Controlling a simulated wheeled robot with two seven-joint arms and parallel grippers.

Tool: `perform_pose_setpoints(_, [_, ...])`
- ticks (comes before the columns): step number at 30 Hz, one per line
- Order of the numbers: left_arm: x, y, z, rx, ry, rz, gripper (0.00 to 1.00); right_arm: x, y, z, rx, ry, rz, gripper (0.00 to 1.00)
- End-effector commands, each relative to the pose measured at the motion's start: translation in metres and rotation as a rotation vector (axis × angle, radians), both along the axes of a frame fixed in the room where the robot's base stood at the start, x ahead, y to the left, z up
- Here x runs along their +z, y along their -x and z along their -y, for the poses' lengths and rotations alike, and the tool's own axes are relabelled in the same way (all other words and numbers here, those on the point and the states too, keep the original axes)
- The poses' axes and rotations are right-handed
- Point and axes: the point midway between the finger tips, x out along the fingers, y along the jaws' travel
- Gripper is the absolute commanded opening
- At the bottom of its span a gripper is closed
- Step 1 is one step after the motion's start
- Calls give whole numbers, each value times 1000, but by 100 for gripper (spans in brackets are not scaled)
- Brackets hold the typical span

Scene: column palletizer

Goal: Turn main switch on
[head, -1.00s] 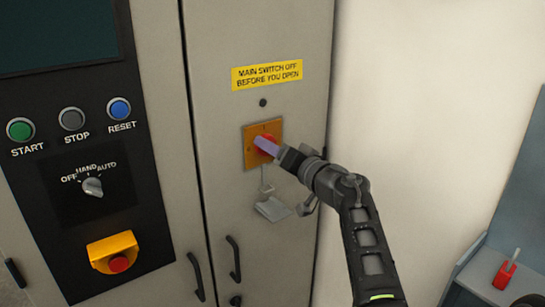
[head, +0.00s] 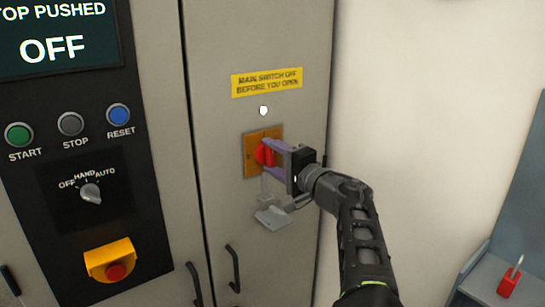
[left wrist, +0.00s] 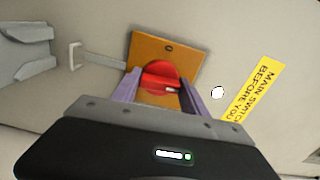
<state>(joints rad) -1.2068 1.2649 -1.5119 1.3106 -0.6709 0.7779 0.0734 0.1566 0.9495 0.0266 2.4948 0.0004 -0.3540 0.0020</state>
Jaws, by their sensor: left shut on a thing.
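The main switch is a red rotary knob (head: 264,153) on a square orange plate (head: 249,158) on the grey cabinet door. My left gripper (head: 273,158) is at the knob, with its purple fingers on either side of it. In the left wrist view, the fingers (left wrist: 161,90) are shut on the red knob (left wrist: 160,76) in front of the orange plate (left wrist: 148,46). A round lamp (head: 263,111) above the switch is lit white. My right gripper is not in view.
A yellow warning label (head: 267,82) is above the lamp. A metal hasp (head: 272,217) hangs below the switch. The panel at left has a lit screen (head: 52,40) reading "OFF" and an emergency stop (head: 115,271). A red padlock (head: 508,281) sits at the lower right.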

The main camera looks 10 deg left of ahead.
Motion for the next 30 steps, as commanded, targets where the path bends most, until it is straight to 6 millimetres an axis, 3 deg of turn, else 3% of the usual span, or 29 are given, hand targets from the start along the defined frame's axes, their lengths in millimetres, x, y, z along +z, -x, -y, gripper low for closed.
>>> perform_pose_setpoints(18, [0, 0, 0, 0, -36, -44, 11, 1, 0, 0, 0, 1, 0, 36])
perform_pose_setpoints(19, [0, 0, 0, 0, -36, -44, 54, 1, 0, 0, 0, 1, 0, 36])
perform_pose_setpoints(26, [0, 0, 0, 0, -36, -44, 73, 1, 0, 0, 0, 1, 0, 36])
perform_pose_setpoints(30, [0, 0, 0, 0, -36, -43, 74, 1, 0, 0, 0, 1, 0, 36])
